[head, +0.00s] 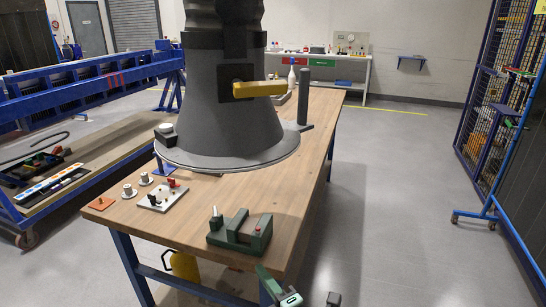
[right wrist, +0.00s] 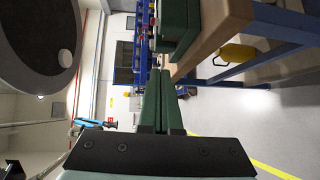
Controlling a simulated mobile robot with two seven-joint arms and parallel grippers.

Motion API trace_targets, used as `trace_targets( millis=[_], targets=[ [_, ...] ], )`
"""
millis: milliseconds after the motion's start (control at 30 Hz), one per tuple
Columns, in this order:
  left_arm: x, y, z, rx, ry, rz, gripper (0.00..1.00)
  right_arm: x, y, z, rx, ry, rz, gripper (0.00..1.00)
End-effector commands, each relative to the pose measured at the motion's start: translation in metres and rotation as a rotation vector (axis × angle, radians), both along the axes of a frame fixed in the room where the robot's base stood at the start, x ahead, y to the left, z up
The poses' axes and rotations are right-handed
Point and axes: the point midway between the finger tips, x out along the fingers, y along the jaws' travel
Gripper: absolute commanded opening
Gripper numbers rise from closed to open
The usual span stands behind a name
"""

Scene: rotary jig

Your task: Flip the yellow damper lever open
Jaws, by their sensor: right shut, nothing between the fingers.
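The yellow damper lever (head: 259,89) sticks out to the right, roughly level, from a dark square plate on the large dark grey cone-shaped duct (head: 215,115). The duct stands over the wooden table, its wide flange at the bottom. My right gripper (head: 268,283) is low at the bottom edge of the head view, in front of the table and well below and apart from the lever. In the right wrist view its green fingers (right wrist: 164,80) are together with nothing between them. The lever cannot be made out in the wrist view. My left gripper is not in view.
A green clamp-like fixture (head: 240,232) sits near the table's front edge, close to my right gripper. A small plate with knobs (head: 163,195) and a dark grey post (head: 304,97) also stand on the table (head: 310,160). The floor to the right is clear.

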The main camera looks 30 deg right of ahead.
Motion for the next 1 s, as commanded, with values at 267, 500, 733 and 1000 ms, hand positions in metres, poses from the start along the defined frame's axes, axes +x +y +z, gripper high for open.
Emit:
trace_targets(
  millis=[267,500,733,1000],
  targets=[
    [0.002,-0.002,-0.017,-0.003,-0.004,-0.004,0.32,0.02,-0.024,0.124,-0.775,-0.294,-0.138,0.0],
    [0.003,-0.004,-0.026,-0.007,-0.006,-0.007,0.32,0.005,-0.037,0.209,-1.317,-0.406,-0.381,0.0],
    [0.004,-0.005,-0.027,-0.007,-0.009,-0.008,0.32,-0.008,-0.042,0.244,-1.548,-0.415,-0.524,0.0],
    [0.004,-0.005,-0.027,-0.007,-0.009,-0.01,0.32,-0.009,-0.042,0.247,-1.574,-0.413,-0.539,0.0]
  ],
)
